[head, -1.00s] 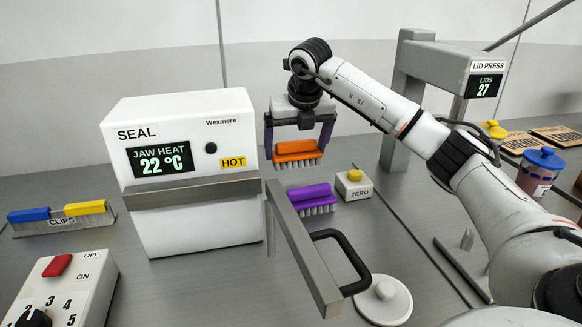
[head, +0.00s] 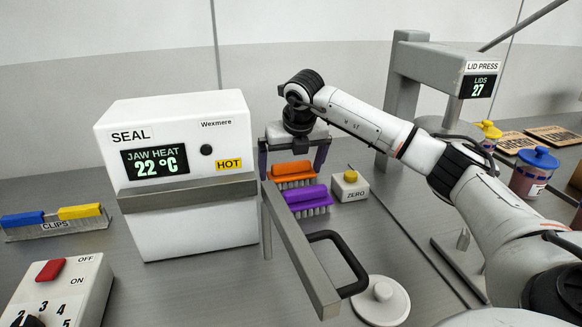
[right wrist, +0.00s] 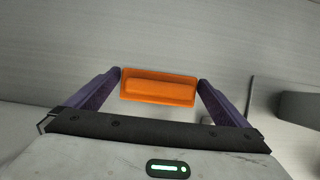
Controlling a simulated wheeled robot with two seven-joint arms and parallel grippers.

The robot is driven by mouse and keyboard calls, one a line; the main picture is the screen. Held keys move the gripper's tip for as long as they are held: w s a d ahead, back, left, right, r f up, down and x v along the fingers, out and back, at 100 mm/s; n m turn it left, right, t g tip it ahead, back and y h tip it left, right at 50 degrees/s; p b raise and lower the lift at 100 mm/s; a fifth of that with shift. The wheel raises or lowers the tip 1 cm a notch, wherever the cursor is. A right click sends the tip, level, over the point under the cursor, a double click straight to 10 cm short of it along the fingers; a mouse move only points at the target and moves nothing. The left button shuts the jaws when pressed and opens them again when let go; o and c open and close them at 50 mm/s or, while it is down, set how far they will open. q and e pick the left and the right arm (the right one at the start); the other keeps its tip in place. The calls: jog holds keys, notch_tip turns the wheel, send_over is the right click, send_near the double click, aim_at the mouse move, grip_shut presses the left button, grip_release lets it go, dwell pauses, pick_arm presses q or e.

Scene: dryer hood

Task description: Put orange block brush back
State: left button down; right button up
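The orange block brush (head: 292,171) is low over or on the bench, just behind the purple block brush (head: 306,195). My right gripper (head: 292,172) has its two purple fingers at the brush's ends and is shut on it. The right wrist view shows the orange block (right wrist: 159,87) between the fingertips (right wrist: 160,77), with almost no gap at either side. The purple brush hides part of the orange brush's bristles, so I cannot tell whether they touch the bench. My left gripper is not in view.
The SEAL machine (head: 180,225) stands left of the brushes, its grey bar with a black handle (head: 350,258) reaching forward. A ZERO button box (head: 349,186) is close on the right. The LID PRESS (head: 402,85) stands behind. A white round lid (head: 380,302) lies in front.

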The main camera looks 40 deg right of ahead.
jog(key=shift+r, duration=0.1)
jog(key=v, duration=1.2)
dwell(1.9)
